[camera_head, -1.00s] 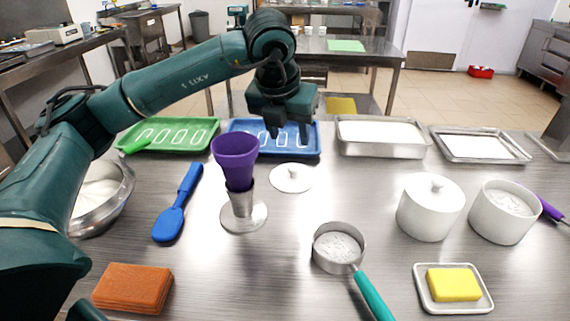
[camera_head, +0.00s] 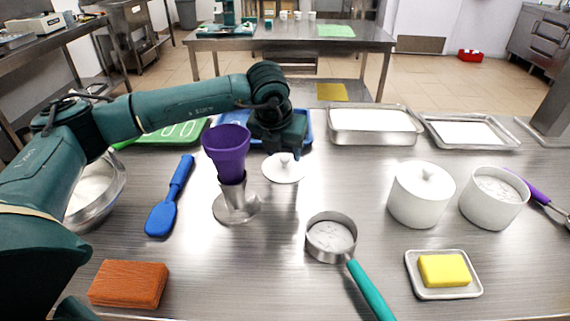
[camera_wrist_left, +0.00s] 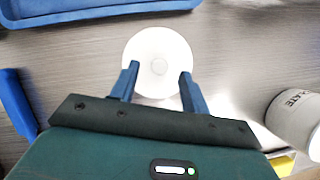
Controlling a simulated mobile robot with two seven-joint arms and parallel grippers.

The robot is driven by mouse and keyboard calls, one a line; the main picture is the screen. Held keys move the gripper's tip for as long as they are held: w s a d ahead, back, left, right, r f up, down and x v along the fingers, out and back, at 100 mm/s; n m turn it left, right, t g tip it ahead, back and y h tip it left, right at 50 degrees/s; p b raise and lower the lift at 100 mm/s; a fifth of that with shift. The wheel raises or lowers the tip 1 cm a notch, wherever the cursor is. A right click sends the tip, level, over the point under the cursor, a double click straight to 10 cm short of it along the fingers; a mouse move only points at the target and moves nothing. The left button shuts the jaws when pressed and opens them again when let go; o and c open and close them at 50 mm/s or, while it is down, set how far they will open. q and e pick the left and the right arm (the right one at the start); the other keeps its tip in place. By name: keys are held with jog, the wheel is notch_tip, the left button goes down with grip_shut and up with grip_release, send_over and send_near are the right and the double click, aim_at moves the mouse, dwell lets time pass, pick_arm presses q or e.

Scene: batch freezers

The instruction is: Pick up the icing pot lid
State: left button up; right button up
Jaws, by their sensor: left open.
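The white round lid (camera_head: 284,172) with a small knob lies flat on the steel table, behind and right of the purple cup. My left gripper (camera_head: 283,154) is right over it, pointing down. In the left wrist view my left gripper (camera_wrist_left: 157,82) is open, with one blue finger on each side of the lid (camera_wrist_left: 158,56); nothing is clamped. Whether the fingers touch the lid I cannot tell. A white pot without a lid (camera_head: 493,207), filled with white stuff, stands at the right. My right gripper does not show.
A purple cup (camera_head: 227,152) in a metal stand is close to the lid. A blue tray (camera_head: 306,128) lies behind it. A lidded white pot (camera_head: 418,204) stands to the right, a scoop (camera_head: 331,240) in front.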

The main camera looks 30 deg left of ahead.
aim_at(285, 163)
pick_arm(q)
jog(key=shift+x, duration=1.35)
jog(key=shift+a, duration=0.1)
jog(key=shift+c, duration=0.5)
grip_shut()
